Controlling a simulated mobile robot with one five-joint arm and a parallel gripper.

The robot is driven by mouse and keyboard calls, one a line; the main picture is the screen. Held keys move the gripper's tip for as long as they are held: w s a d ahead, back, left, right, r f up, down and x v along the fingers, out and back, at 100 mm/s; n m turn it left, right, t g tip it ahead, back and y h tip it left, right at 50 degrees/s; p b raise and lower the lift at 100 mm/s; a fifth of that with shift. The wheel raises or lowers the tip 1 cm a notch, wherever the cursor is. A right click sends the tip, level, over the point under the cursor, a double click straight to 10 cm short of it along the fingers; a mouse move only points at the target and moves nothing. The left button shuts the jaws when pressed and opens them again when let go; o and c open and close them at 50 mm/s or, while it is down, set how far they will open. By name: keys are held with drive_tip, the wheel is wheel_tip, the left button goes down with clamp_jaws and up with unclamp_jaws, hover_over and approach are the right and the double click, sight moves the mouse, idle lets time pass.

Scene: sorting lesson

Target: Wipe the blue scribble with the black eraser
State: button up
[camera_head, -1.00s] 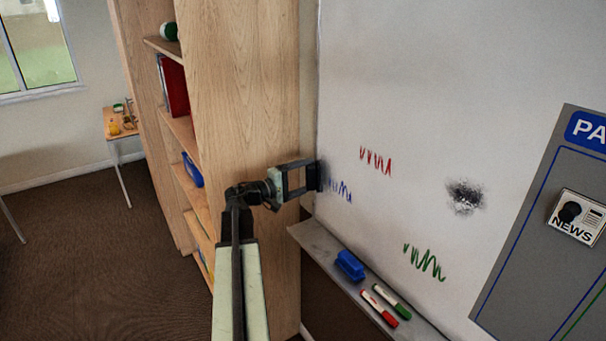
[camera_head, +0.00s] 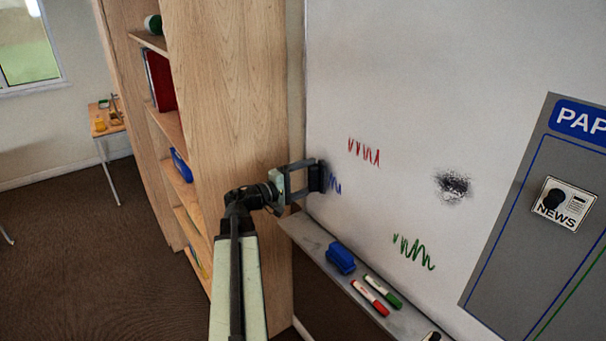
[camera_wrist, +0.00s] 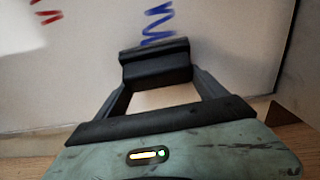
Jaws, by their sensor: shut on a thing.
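My gripper (camera_head: 313,178) is shut on the black eraser (camera_head: 319,176) and holds it at the left edge of the whiteboard (camera_head: 420,60). In the wrist view the eraser (camera_wrist: 155,64) sits across the fingertips. The blue scribble (camera_head: 335,184) shows just right of the eraser in the head view. In the wrist view the scribble (camera_wrist: 157,24) runs up from the eraser's far edge; any part behind the eraser is hidden. I cannot tell whether the eraser touches the board.
A red scribble (camera_head: 364,152), a green scribble (camera_head: 413,251) and a black smudge (camera_head: 453,186) are also on the board. The tray (camera_head: 311,238) below holds a blue object (camera_head: 341,258) and red and green markers. A wooden shelf (camera_head: 230,90) stands close on the left.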

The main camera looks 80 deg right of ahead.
sight(319, 180)
drive_tip(key=shift+s+a, duration=1.35)
drive_tip(key=shift+a, duration=0.15)
drive_tip(key=shift+w+d, duration=0.1)
drive_tip(key=w+d, duration=0.9)
drive_tip(key=d, duration=0.1)
drive_tip(key=shift+w, duration=0.15)
idle(0.5)
drive_tip(key=v, duration=0.6)
idle(0.3)
